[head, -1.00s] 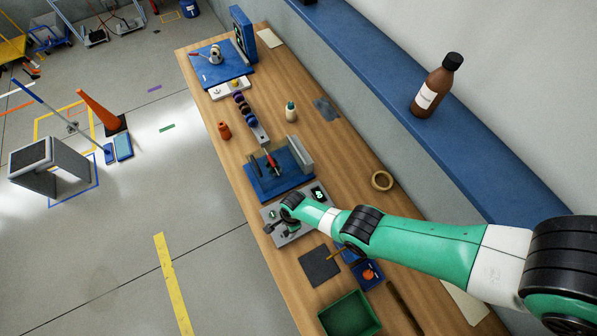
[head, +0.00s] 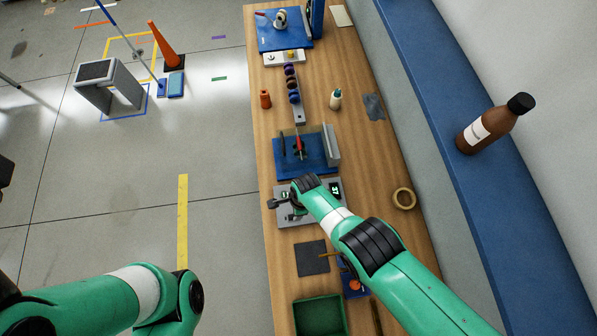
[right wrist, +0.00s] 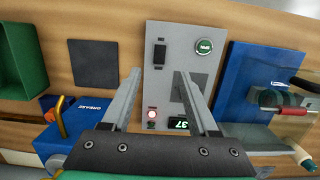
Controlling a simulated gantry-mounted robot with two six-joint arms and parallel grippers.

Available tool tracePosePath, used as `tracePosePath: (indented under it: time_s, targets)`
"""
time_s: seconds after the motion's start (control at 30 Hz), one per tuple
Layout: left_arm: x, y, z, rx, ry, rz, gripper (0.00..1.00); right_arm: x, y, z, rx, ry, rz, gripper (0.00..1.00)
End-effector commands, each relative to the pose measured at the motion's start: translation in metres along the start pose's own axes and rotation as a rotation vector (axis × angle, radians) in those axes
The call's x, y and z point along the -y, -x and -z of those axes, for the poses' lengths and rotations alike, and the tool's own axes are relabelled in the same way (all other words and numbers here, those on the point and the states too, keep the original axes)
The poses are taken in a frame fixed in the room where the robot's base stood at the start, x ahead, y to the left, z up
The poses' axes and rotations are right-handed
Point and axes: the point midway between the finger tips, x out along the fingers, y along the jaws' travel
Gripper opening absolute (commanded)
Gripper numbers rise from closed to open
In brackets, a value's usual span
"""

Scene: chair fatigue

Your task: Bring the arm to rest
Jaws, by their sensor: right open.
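My right arm reaches over the bench, and its gripper (head: 283,201) is above the grey control panel (head: 284,219). In the right wrist view the two fingers of my right gripper (right wrist: 155,80) are apart with nothing between them.
A blue fixture (head: 305,160) with a red-handled part stands beyond the panel. A dark mat (head: 312,258), a green bin (head: 320,316) and a blue grease box (right wrist: 58,128) are on the near side. A tape roll (head: 404,198) lies to the right.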

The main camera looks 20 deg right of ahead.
Motion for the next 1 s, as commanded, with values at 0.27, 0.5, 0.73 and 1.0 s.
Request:
tracePosePath:
  time_s: [0.27, 0.5, 0.73, 1.0]
  targets:
    - [0.0, 0.0, 0.0, 0.0, 0.0, 0.0, 0.5, 0.0, 0.0, 0.0, 0.0, -0.001, 0.0, 0.6]
    - [0.0, 0.0, 0.0, 0.0, 0.0, 0.0, 0.5, 0.053, 0.027, 0.008, 0.042, -0.05, 0.118, 0.6]
    - [0.0, 0.0, 0.0, 0.0, 0.0, 0.0, 0.5, 0.19, 0.162, -0.013, 0.152, 0.021, 0.56, 0.6]
    - [0.0, 0.0, 0.0, 0.0, 0.0, 0.0, 0.5, 0.261, 0.391, -0.018, 0.087, 0.317, 1.153, 0.6]
